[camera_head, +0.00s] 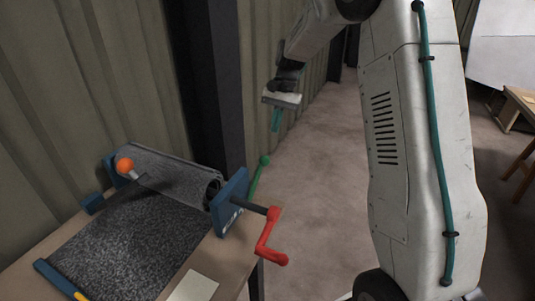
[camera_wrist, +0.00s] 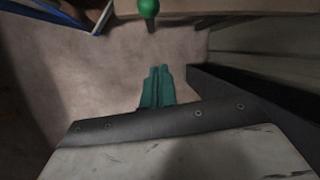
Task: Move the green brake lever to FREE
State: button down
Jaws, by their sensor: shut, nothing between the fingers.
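The green brake lever (camera_head: 258,176) stands at the right end of the roller, behind the blue end bracket, with a round green knob at its top. It leans up and slightly right. In the wrist view its green knob (camera_wrist: 148,8) shows at the top edge, beyond my fingertips. My gripper (camera_head: 276,124) is above and slightly right of the lever, apart from it. In the wrist view the teal fingers (camera_wrist: 158,70) are together with nothing between them. No FREE marking can be read in either view.
A roller (camera_head: 165,172) with dark grey cloth sits between blue brackets on a bench. A red crank (camera_head: 268,238) juts out at the right, and an orange knob (camera_head: 124,165) stands at the left. A dark post (camera_head: 208,80) rises behind the bench. The floor right of it is clear.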

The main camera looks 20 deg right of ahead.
jog(key=shift+f, duration=0.15)
jog(key=s+a+f, duration=0.4)
jog(key=a+f, duration=0.1)
jog(key=f, duration=0.1)
jog(key=shift+s+f, duration=0.2)
jog(key=shift+f, duration=0.2)
dwell(0.4)
jog(key=shift+d, duration=0.15)
